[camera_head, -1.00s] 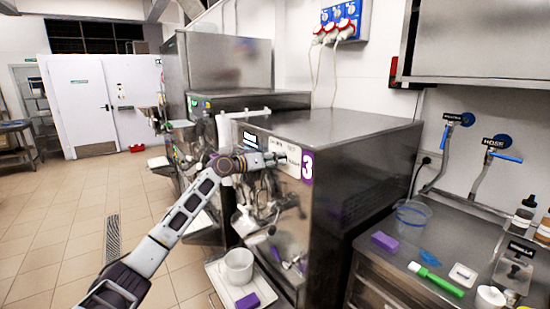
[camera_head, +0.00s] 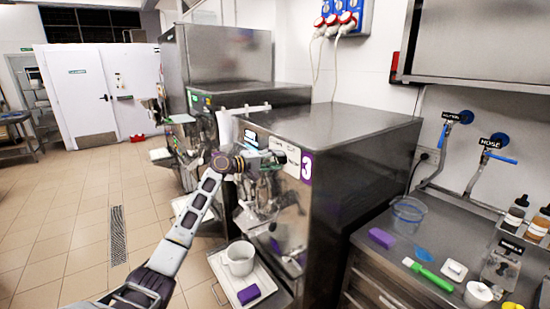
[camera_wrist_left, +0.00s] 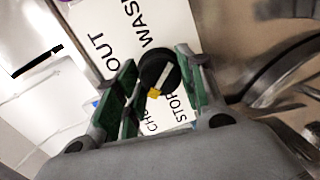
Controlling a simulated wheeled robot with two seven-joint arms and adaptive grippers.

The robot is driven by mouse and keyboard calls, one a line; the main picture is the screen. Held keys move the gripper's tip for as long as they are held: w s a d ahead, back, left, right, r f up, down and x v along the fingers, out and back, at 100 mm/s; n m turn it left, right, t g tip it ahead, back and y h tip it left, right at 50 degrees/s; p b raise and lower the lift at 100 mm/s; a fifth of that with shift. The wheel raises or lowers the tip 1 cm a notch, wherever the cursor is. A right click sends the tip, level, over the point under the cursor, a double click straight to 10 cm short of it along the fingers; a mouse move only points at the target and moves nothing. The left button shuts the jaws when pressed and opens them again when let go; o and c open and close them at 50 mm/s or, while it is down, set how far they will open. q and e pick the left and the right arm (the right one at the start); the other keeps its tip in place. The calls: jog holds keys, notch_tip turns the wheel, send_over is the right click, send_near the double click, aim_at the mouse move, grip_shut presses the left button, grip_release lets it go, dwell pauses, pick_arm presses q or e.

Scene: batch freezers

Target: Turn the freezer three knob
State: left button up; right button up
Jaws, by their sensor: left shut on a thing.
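Freezer three (camera_head: 345,160) is the steel machine with a purple "3" label on its front edge. Its black knob (camera_wrist_left: 158,72), with a white pointer line and a yellow mark, sits on a white label panel with words such as OUT, WASH and STOP. My left gripper (camera_wrist_left: 157,88) has its two green-padded fingers on either side of the knob, shut on it. In the head view the left gripper (camera_head: 272,160) is at the upper front panel of freezer three and hides the knob there. My right gripper is in neither view.
A tray (camera_head: 222,272) with a white container (camera_head: 239,259) and a purple sponge (camera_head: 249,294) is below the front of freezer three. A steel counter (camera_head: 395,262) with several small items stands at right. Tiled floor (camera_head: 75,225) is open at left.

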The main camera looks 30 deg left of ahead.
pick_arm(q)
jog(key=n, duration=0.6)
jog(key=shift+a+h, duration=0.1)
jog(key=shift+h, duration=0.3)
jog(key=n, duration=0.3)
jog(key=shift+t, duration=0.3)
jog(key=shift+f+n, duration=0.1)
jog(key=shift+n, duration=0.3)
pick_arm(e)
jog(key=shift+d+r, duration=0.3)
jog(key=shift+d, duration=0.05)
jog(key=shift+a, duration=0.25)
pick_arm(q)
jog(key=o, duration=1)
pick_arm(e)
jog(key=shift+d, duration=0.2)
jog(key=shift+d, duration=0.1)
